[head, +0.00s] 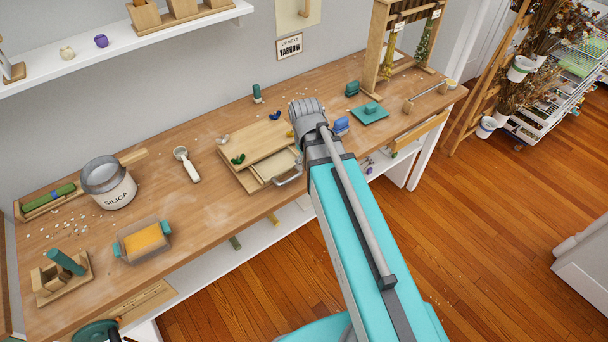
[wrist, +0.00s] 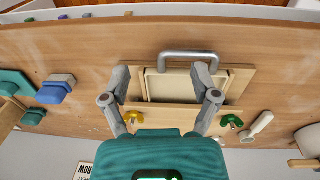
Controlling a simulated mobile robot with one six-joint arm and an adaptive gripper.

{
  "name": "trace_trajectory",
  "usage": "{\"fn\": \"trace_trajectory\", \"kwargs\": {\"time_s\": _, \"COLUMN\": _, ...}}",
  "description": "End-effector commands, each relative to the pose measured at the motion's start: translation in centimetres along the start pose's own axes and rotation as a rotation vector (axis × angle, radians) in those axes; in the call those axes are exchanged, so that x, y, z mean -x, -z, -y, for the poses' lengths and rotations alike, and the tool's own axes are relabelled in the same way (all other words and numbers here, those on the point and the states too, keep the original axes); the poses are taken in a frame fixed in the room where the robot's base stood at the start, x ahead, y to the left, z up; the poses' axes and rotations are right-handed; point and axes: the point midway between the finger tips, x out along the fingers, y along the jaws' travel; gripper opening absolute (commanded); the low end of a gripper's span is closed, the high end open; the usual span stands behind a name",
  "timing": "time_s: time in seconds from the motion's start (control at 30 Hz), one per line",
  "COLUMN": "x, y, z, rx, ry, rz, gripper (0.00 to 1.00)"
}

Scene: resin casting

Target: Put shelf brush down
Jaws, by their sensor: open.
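My gripper (wrist: 162,77) is open in the wrist view, its two grey fingers wide apart with nothing held between them. It is above the workbench, over the wooden press boards (wrist: 238,82) and a pale tray with a metal handle (wrist: 188,54). In the head view my arm hides the fingers. I cannot tell for sure which thing is the shelf brush. A blue block with a paler top (wrist: 55,90) lies on the bench left of the fingers; it also shows in the head view (head: 341,125), just right of my arm.
A silica tub (head: 110,190) and a yellow-filled mould (head: 143,240) stand at left. A teal block on a pad (head: 369,112) is at right. Bare bench separates them.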

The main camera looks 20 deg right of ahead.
Motion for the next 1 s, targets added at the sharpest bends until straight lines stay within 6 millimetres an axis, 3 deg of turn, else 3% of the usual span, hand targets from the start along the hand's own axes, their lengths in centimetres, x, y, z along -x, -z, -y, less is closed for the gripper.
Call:
{"fn": "trace_trajectory", "kwargs": {"time_s": 0.1, "x": 0.1, "y": -1.9, "z": 2.2, "rx": -0.148, "ry": 0.031, "rz": 0.005, "gripper": 0.78}}
{"fn": "trace_trajectory", "kwargs": {"time_s": 0.3, "x": 0.3, "y": -3.4, "z": 4.1, "rx": -0.323, "ry": 0.063, "rz": 0.017, "gripper": 0.78}}
{"fn": "trace_trajectory", "kwargs": {"time_s": 1.0, "x": 0.3, "y": -3.6, "z": 4.5, "rx": -0.37, "ry": 0.071, "rz": 0.021, "gripper": 0.78}}
